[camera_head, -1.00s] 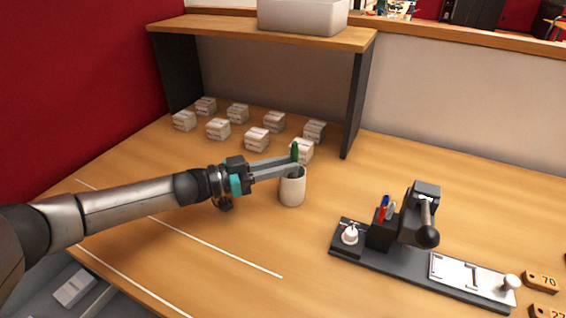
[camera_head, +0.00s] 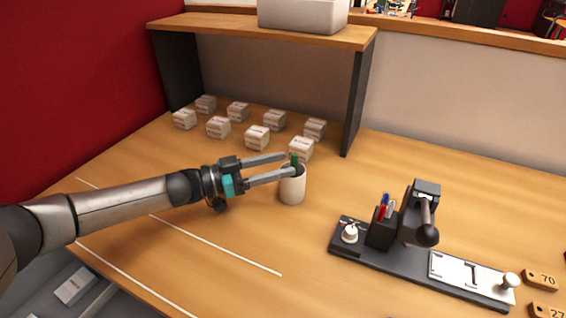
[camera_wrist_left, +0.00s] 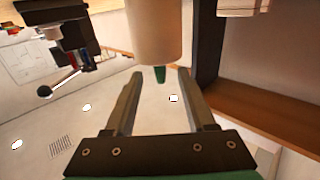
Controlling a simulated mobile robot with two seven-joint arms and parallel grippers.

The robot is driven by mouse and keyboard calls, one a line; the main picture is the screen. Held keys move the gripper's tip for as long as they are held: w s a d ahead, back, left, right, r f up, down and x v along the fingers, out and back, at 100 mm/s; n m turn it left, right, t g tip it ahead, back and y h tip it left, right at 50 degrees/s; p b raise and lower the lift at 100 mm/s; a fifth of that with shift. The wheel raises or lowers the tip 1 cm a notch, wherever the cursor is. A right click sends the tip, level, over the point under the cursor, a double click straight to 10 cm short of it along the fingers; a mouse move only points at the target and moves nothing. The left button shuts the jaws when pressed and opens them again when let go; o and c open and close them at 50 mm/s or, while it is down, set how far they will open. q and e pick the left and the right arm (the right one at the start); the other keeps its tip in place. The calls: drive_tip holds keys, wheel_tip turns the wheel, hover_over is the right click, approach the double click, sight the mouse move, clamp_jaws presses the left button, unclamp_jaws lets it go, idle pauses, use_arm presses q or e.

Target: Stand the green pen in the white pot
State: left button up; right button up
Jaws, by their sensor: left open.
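The white pot (camera_head: 292,188) stands upright on the wooden table. The green pen (camera_head: 294,158) is in it, its upper end showing above the rim and the rest hidden by the pot wall. In the left wrist view, which looks upside down, the pot (camera_wrist_left: 153,32) is at the top and the pen's end (camera_wrist_left: 160,74) sticks out past its rim. My left gripper (camera_head: 289,164) is open and empty, its fingers apart just left of the pen at rim height. In the wrist view no finger touches the pen. My right gripper is not in view.
Several small white boxes (camera_head: 257,138) stand behind the pot under a wooden shelf (camera_head: 270,32). The table left and front of the pot is clear.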

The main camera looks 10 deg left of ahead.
use_arm(q)
drive_tip(key=v, duration=1.4)
drive_tip(key=shift+p, duration=0.4)
